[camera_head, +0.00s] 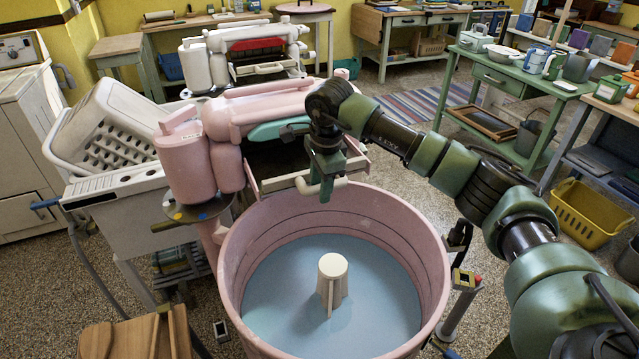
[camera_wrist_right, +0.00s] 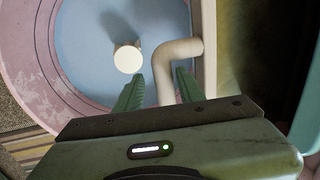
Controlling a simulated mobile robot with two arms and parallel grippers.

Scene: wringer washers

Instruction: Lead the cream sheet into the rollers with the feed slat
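My right gripper (camera_head: 325,184) is over the far rim of the pink tub (camera_head: 434,262), in front of the pink wringer (camera_head: 262,108). In the right wrist view its two green fingers (camera_wrist_right: 160,90) are apart, on either side of a cream bent bar (camera_wrist_right: 180,48). A gap shows between the bar and the left finger; I cannot tell whether the right finger touches it. The bar also shows at the wringer's front tray (camera_head: 277,184). The wringer's rollers are mostly hidden by its housing and my arm. I cannot make out the cream sheet or the feed slat. My left gripper is out of view.
A cream agitator (camera_head: 332,268) stands in the bluish tub bottom. A white basket (camera_head: 108,128) tilts on the sink stand at left. A white washer (camera_head: 258,50) stands behind. A green table (camera_head: 515,77) and a yellow crate (camera_head: 590,213) stand at right.

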